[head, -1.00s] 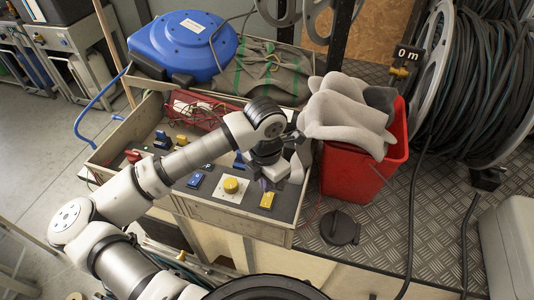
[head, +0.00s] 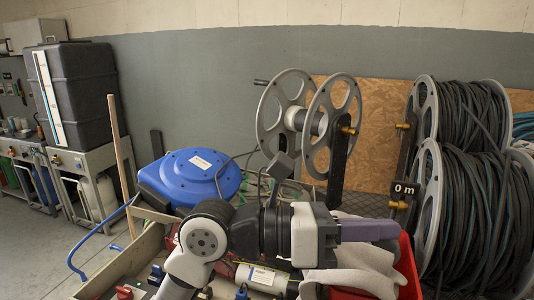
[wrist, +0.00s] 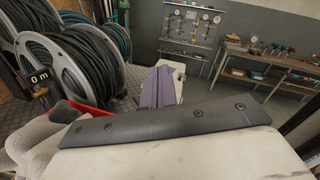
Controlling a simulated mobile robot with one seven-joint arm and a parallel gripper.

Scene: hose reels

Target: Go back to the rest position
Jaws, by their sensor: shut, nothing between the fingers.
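My gripper (head: 388,230) is at the end of my raised arm in the head view, pointing right. Its purple-grey fingers are shut with nothing between them. In the head view it is in front of the red bin (head: 408,272) with grey-white cloths or gloves (head: 365,268); I cannot tell the exact gap. In the wrist view the shut fingers (wrist: 156,88) point away into the room, towards the far wall. My wrist and forearm hide part of the control box below.
A blue hose reel (head: 190,178) stands at left behind my arm. An empty grey reel (head: 308,120) is behind. Large wound hose reels (head: 480,200) stand at right, with a "0 m" sign (head: 404,188). A workbench (wrist: 265,75) is far off; open floor lies before it.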

